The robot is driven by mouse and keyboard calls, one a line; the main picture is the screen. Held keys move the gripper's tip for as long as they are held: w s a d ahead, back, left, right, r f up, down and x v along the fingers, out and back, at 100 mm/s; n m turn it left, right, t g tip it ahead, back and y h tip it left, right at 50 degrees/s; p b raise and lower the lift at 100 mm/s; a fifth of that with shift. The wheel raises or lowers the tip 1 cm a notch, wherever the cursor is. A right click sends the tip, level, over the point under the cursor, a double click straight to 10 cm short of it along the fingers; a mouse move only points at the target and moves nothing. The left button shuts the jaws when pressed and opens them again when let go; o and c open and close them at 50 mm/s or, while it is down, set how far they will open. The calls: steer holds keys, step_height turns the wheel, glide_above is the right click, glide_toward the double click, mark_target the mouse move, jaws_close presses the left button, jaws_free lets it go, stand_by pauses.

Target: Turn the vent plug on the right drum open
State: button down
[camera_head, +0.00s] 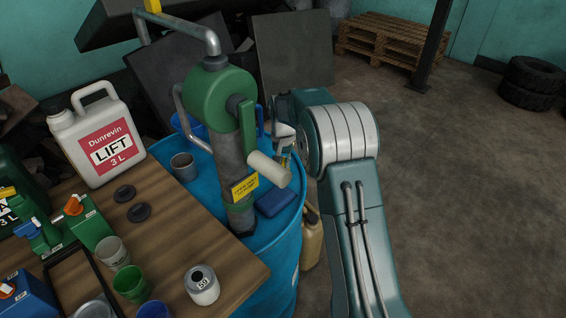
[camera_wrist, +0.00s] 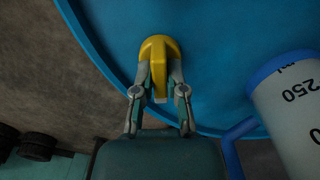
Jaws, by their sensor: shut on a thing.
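The blue drum (camera_head: 284,268) stands beside the wooden table, under the green hand pump. In the wrist view its blue top (camera_wrist: 220,45) and curved rim fill the upper part. The yellow vent plug (camera_wrist: 158,47) sits on the drum top close to the rim. My gripper (camera_wrist: 160,78) is shut on the plug, one finger on each side of it. In the head view my gripper (camera_head: 284,148) reaches in from the right, over the drum's far edge. There the plug is mostly hidden behind the fingers and the pump handle.
The green pump (camera_head: 218,95) with its pale crank handle (camera_head: 268,168) stands close left of my gripper. A measuring jug (camera_wrist: 292,105) is beside it in the wrist view. A blue block (camera_head: 275,201) and grey cup (camera_head: 184,166) rest on the drum.

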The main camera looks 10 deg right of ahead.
steer(key=n, duration=0.5)
steer(key=shift+n, duration=0.4)
steer(key=n, duration=0.4)
steer(key=shift+w+n, duration=0.1)
steer(key=shift+n, duration=0.3)
steer(key=c, duration=0.7)
jaws_free()
steer(key=shift+r, duration=0.1)
step_height(320, 180, up, 12)
steer(key=shift+a+f, duration=0.1)
steer(key=shift+f, duration=0.05)
